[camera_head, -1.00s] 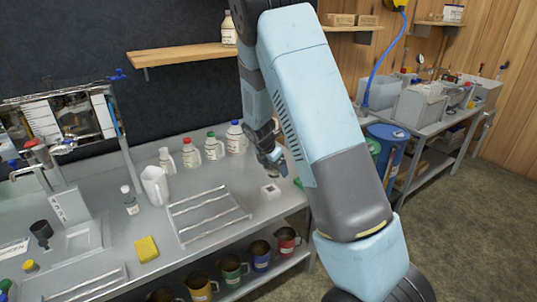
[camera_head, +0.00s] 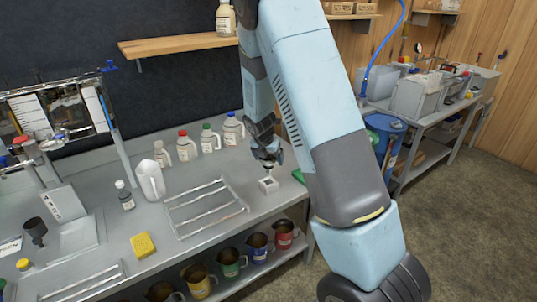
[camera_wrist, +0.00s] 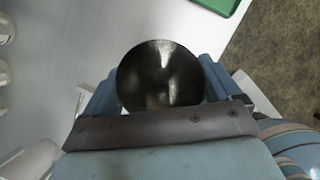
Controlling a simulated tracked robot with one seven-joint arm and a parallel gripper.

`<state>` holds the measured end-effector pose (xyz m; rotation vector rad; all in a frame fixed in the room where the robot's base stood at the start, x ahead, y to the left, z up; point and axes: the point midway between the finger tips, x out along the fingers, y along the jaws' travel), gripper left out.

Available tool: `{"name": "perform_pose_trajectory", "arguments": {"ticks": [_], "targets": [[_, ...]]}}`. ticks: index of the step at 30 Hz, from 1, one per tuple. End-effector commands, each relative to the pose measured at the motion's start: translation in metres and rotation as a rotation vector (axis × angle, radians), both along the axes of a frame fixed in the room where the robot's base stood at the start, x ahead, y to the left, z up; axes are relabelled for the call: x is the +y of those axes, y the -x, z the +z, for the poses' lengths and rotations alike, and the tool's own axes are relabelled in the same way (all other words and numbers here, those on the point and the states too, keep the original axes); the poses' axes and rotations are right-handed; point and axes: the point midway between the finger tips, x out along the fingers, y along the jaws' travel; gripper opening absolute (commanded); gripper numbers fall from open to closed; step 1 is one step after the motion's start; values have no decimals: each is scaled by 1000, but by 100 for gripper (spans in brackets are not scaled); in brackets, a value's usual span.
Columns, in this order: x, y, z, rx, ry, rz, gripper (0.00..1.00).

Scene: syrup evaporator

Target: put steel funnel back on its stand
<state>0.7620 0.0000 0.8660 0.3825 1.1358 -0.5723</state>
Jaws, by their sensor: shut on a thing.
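The steel funnel (camera_wrist: 160,74) shows in the wrist view as a dark, shiny round bowl seen from above. My gripper (camera_wrist: 160,88) is shut on it, with a blue finger on each side. In the head view my gripper (camera_head: 268,158) is at the right end of the steel bench, just above a small white block (camera_head: 268,186) with a dark top opening, which looks like the stand. The funnel is too small to make out clearly there. Its spout is hidden in the wrist view, so I cannot tell whether it touches the stand.
A wire rack (camera_head: 205,208) lies left of the stand. Several capped bottles (camera_head: 209,138) stand behind it, with a white pitcher (camera_head: 150,180) further left. A green item (camera_head: 299,176) lies at the bench's right edge. Coloured mugs (camera_head: 231,265) sit on the lower shelf.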

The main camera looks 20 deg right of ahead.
Motion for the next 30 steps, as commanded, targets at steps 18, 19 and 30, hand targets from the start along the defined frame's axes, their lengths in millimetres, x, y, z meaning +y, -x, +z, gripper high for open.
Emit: {"name": "perform_pose_trajectory", "arguments": {"ticks": [18, 19, 30], "targets": [[1, 0, -40, 1, 1, 4, 61], [1, 0, -42, 1, 1, 4, 61], [2, 0, -62, 0, 2, 3, 61]]}}
